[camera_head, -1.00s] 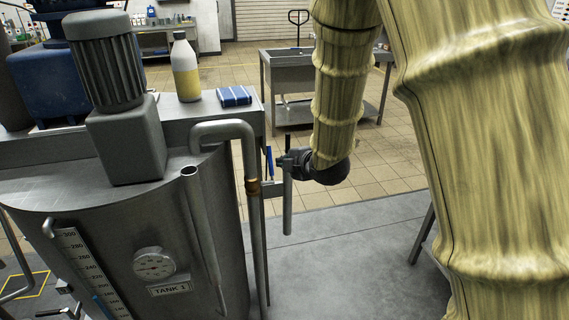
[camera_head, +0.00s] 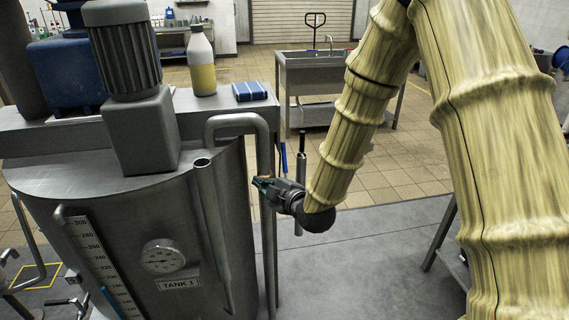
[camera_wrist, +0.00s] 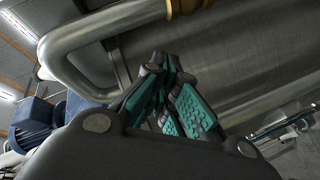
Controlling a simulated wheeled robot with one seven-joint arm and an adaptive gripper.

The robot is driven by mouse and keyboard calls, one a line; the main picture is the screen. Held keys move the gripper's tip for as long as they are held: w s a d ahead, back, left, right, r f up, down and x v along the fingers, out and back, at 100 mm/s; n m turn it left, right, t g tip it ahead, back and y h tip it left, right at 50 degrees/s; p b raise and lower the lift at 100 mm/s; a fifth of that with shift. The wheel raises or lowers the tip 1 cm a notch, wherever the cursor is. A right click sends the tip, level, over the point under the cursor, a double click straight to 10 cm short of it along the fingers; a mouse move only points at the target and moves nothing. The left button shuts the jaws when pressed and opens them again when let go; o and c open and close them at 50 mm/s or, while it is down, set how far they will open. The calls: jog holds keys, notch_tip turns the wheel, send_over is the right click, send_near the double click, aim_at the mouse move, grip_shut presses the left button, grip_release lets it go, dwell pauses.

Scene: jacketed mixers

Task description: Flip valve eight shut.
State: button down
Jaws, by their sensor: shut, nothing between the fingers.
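No number eight can be read on any valve in these frames, so I cannot tell which one is valve eight. My gripper (camera_head: 262,186) is shut and empty, beside the bent steel pipe (camera_head: 236,121) on the right of TANK 1 (camera_head: 120,190). In the wrist view its teal-padded fingers (camera_wrist: 170,92) are together, with the pipe (camera_wrist: 110,33) and a brass fitting (camera_wrist: 187,6) above them. Contact between fingers and pipe cannot be told. A slim blue part (camera_head: 283,158) shows just behind the gripper; its kind is unclear.
A grey motor (camera_head: 125,60), a bottle (camera_head: 202,65) and a blue cloth (camera_head: 249,91) stand on top of the tank side. Small metal fittings (camera_head: 70,303) sit at lower left. A steel sink bench (camera_head: 308,75) stands behind.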

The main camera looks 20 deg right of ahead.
jog(key=shift+s+d+f+m+t+h+b, duration=0.25)
jog(key=shift+d+m+t+h+b, duration=0.8)
jog(key=shift+m+h, duration=1.25)
jog(key=shift+s+d+f+m+t+h+b, duration=0.2)
jog(key=shift+d+m+t+h+b, duration=0.85)
jog(key=shift+m, duration=2.4)
jog(key=shift+s+d+m+t+h+b, duration=0.4)
jog(key=shift+d+m+t+h+b, duration=0.6)
jog(key=shift+m+h, duration=1.35)
jog(key=shift+a+m+y, duration=0.3)
jog(key=shift+m+y, duration=0.1)
jog(key=shift+y, duration=0.1)
jog(key=p, duration=0.3)
send_near(283, 145)
notch_tip(283, 145, up, 3)
jog(key=w, duration=0.1)
jog(key=w+d+f+p, duration=0.1)
jog(key=shift+w+f, duration=0.1)
jog(key=shift+w, duration=0.3)
jog(key=shift+w+d+f+p, duration=0.1)
jog(key=shift+w+f+p, duration=0.3)
jog(key=shift+w, duration=0.3)
